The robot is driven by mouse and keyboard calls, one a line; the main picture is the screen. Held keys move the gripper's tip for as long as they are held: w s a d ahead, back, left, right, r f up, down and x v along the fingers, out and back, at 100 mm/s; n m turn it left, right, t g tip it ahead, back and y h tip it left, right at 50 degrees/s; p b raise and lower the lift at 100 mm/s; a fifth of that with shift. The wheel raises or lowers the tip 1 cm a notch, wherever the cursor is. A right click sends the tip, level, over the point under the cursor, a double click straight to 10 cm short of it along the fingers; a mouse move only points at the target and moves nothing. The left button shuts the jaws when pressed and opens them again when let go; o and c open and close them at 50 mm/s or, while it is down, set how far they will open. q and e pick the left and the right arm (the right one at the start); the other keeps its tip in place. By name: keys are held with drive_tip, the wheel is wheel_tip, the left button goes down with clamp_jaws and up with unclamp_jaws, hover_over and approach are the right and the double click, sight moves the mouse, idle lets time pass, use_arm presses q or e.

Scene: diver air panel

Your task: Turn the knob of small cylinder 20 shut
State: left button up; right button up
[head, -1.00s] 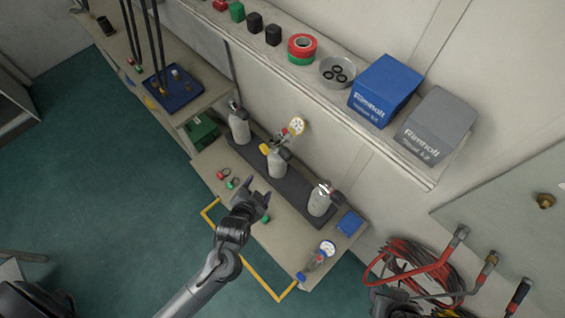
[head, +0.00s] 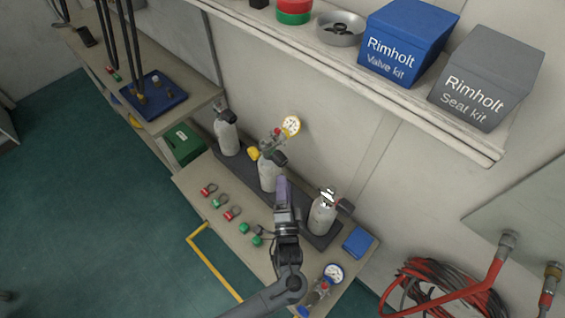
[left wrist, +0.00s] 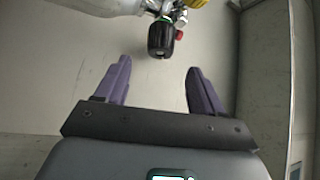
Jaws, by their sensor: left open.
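Three small pale grey cylinders stand in a row in the head view: a left one (head: 228,138), a middle one (head: 267,177) and a right one (head: 321,217). Their numbers cannot be read. The middle one carries a gauge (head: 291,125), a yellow part (head: 253,154) and a black knob (head: 280,158). My left gripper (head: 282,183) is just in front of and below that knob, open and empty. In the left wrist view, a black knob (left wrist: 161,39) lies beyond the gap between the open fingers (left wrist: 158,85), apart from them. My right gripper is not in view.
A dark tray strip (head: 298,213) runs under the cylinders. Red and green rings (head: 232,214) lie on the bench to the left. A blue box (head: 358,242) and a second gauge (head: 334,273) are at the right end. A shelf (head: 400,97) with kit boxes overhangs behind.

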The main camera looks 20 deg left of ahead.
sight(283, 165)
use_arm(q)
drive_tip(key=x, duration=0.8)
drive_tip(key=shift+w+a, duration=0.1)
drive_tip(key=shift+w, duration=0.1)
drive_tip(key=shift+c, duration=0.5)
